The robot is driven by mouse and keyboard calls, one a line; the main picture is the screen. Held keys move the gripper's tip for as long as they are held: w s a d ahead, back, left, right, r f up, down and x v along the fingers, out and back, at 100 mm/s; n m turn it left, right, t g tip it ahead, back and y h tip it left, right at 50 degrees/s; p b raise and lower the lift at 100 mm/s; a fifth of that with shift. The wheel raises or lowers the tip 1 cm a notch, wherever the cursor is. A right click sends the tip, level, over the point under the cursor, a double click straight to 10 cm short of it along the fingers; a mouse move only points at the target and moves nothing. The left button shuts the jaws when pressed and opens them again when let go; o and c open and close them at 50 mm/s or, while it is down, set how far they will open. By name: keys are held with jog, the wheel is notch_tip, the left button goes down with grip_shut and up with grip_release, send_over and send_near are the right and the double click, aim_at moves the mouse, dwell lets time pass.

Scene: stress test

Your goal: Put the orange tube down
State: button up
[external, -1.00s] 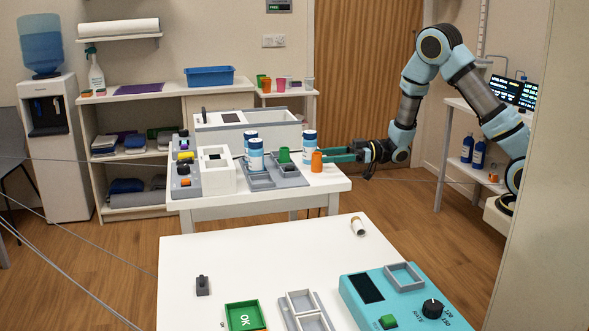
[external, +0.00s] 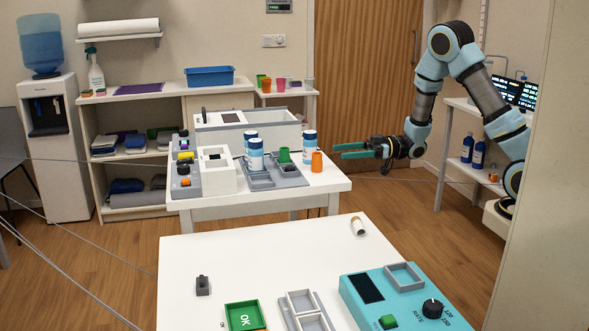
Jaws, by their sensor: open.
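The orange tube (external: 317,161) stands upright on the white back table (external: 330,183), near its right edge. A blue-and-white canister (external: 309,147) stands just behind and left of it. My gripper (external: 341,151) is open and empty, its teal fingers pointing left. The fingertips are to the right of the tube and look apart from it, with a gap between.
A grey tray (external: 272,177) with canisters and a green cup (external: 284,155) is left of the tube. A white open box (external: 217,170) and a grey button panel (external: 184,170) stand further left. The front table (external: 220,265) holds a teal device (external: 398,300).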

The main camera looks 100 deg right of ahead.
notch_tip(320, 180, up, 14)
jog(key=w+d+m+g+h+p, duration=0.1)
jog(key=w+d+g+h+p, duration=0.25)
jog(key=d+h, duration=0.4)
jog(key=n+g+y+p, duration=0.1)
jog(key=g+y+p, duration=0.7)
jog(key=g+p, duration=0.25)
send_over(312, 169)
jog(key=s, duration=0.4)
jog(key=shift+h, duration=0.25)
jog(key=f, duration=1)
jog(key=shift+w+f, duration=0.15)
jog(key=shift+w, duration=0.05)
jog(key=shift+d+p+x, duration=0.15)
jog(key=shift+p+x, duration=0.5)
jog(key=shift+x, duration=0.7)
jog(key=shift+d+p+x, duration=0.1)
jog(key=shift+p+x, duration=0.55)
jog(key=shift+x, duration=0.75)
jog(key=shift+t, duration=0.3)
grip_shut()
